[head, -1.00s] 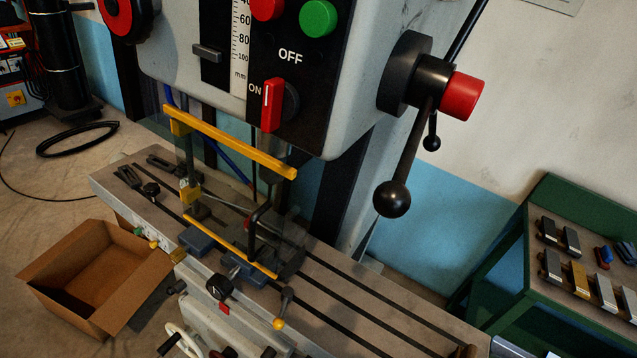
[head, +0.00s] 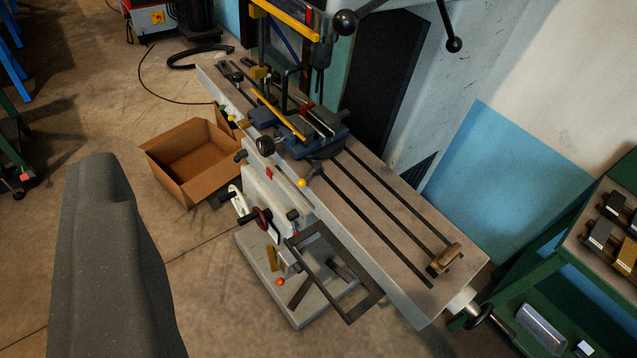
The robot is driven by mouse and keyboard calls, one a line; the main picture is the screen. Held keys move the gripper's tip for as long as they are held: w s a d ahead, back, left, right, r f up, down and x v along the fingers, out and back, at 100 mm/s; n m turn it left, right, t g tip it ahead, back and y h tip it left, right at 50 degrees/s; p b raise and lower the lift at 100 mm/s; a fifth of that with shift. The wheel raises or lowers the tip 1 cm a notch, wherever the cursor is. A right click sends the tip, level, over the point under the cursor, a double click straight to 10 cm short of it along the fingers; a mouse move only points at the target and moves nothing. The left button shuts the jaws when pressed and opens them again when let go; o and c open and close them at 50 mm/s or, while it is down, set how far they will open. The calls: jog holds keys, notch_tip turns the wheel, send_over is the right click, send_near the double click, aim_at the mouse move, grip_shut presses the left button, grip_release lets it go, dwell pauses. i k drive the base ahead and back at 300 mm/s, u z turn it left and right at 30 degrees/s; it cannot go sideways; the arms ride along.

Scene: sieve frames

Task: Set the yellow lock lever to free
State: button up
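A large dark grey part of my own body rises at the lower left. My gripper's fingertips do not show, and nothing of mine touches the lever.
A blue vise (head: 315,146) sits on the table beside a yellow-framed guard. A grey metal frame (head: 345,305) juts out below the table's front edge. An open cardboard box (head: 180,190) stands on the floor to the left. A green bench (head: 560,240) stands at the right.

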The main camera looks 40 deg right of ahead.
aim_at(316, 169)
jog(key=z, duration=0.75)
jog(key=i, duration=0.55)
jog(key=z, duration=1.5)
jog(key=k, duration=0.7)
jog(key=u, duration=0.95)
